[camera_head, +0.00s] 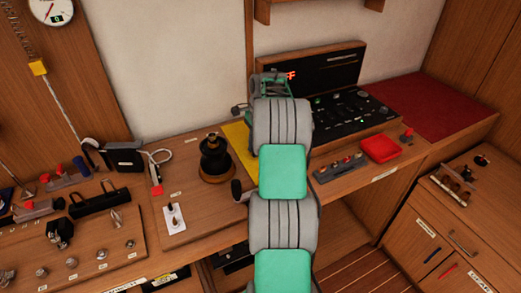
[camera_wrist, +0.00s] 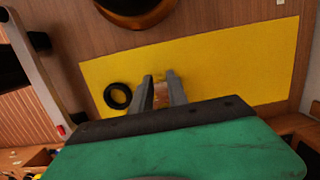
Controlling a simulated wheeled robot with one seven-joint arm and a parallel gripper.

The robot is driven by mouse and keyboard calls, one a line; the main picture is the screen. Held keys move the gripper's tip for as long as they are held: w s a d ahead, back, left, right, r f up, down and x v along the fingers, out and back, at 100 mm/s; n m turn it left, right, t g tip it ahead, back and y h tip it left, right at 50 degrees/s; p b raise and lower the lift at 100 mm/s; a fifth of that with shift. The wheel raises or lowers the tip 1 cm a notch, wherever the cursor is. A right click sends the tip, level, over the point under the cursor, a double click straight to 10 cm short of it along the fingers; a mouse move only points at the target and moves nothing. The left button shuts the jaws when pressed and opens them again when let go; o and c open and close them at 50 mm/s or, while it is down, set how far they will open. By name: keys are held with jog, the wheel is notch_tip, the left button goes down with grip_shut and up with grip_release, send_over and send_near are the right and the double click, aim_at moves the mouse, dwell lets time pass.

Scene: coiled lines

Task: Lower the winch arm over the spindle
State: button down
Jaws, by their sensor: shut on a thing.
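The black spindle (camera_head: 215,157) stands upright on a round bronze-rimmed base on the bench, left of my arm in the head view. The bronze rim of its base shows at the top edge of the wrist view (camera_wrist: 138,14). My gripper (camera_wrist: 160,78) is over the yellow panel beside the spindle base. Its two grey fingers are close together on something small and brownish that I cannot make out clearly. In the head view my arm hides the fingertips. I cannot clearly identify the winch arm in either view.
A black ring (camera_wrist: 117,96) lies on the yellow panel (camera_wrist: 225,60), left of my fingers. A long grey bar (camera_wrist: 38,75) crosses the left of the wrist view. A black control panel (camera_head: 350,115) and a red box (camera_head: 380,149) are right of my arm.

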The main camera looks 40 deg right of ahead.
jog(key=shift+r, duration=0.15)
jog(key=r+p, duration=0.2)
jog(key=p, duration=0.1)
jog(key=shift+s+d+r, duration=0.1)
jog(key=shift+d+r, duration=0.1)
jog(key=shift+d, duration=0.15)
jog(key=shift+f, duration=0.15)
